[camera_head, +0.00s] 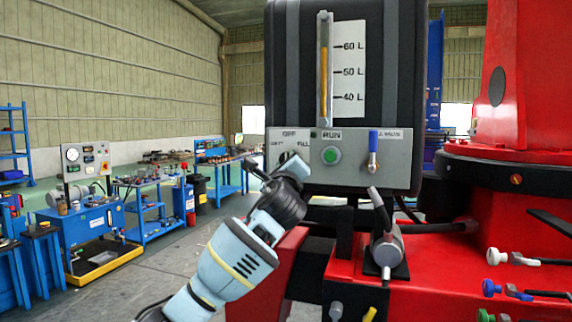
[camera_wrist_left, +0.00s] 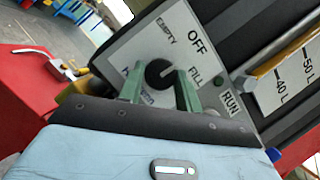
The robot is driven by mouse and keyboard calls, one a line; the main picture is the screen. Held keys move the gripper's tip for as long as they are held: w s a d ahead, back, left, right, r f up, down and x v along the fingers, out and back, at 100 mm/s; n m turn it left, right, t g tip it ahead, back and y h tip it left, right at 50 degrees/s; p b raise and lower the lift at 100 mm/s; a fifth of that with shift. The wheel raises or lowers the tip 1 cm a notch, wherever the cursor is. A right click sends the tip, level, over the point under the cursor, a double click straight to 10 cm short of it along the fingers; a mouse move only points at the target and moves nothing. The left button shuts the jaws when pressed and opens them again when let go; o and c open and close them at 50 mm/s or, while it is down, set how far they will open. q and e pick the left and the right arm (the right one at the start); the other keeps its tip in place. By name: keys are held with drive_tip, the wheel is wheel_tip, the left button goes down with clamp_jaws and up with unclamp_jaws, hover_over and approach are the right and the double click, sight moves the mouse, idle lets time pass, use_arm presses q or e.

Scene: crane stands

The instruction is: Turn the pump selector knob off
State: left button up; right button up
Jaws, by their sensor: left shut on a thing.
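The pump selector knob (camera_wrist_left: 158,72) is a round black knob on the grey control panel (camera_head: 352,172). Labels OFF, EMPTY and FILL surround it, with another label partly hidden by a finger. My left gripper (camera_head: 287,162) is at the left part of the panel and covers most of the knob in the head view. In the left wrist view its two green fingers (camera_wrist_left: 158,82) are on either side of the knob, shut on it. Which label the knob points to is hard to tell. My right gripper is not in view.
A green RUN button (camera_head: 331,155) and a blue-handled fill valve (camera_head: 372,148) are right of the knob. A level gauge (camera_head: 324,70) stands above. A grey lever (camera_head: 386,245) rises from the red crane base below. Blue workbenches (camera_head: 90,235) stand far left.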

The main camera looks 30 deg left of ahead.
use_arm(q)
drive_tip(key=shift+n, duration=0.5)
drive_tip(key=o, duration=1)
drive_tip(key=shift+c, duration=0.2)
drive_tip(key=v, duration=0.7)
drive_tip(key=shift+s+d, duration=0.3)
drive_tip(key=shift+s, duration=0.05)
